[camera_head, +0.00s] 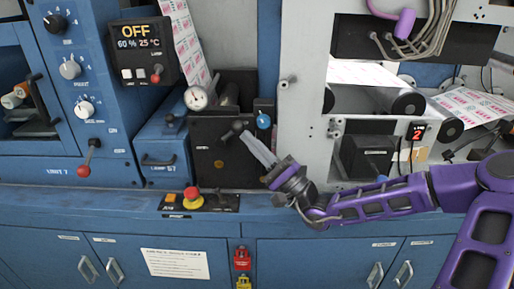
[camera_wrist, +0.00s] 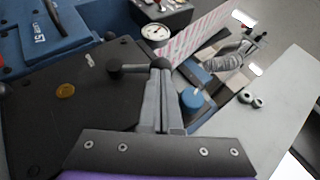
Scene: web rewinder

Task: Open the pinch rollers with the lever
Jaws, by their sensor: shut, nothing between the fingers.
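A black lever (camera_head: 236,128) with a round knob sits on the dark panel (camera_head: 215,160) beside the grey machine frame. In the wrist view the lever (camera_wrist: 135,68) lies roughly level, its knob to the left and its thicker hub to the right. My gripper (camera_head: 246,138) reaches in from the right with its pale fingers pointing up and left at the lever. In the wrist view the closed fingertips (camera_wrist: 159,76) are right at the lever's hub end and overlap it; I cannot tell whether they touch. The gripper is shut and empty. The pinch rollers cannot be made out clearly.
A blue knob (camera_head: 263,120) is just right of the lever, close to my fingers. A pressure gauge (camera_head: 196,98) is above. A red emergency button (camera_head: 193,196) sits on the ledge below. The grey frame plate (camera_head: 300,110) stands to the right.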

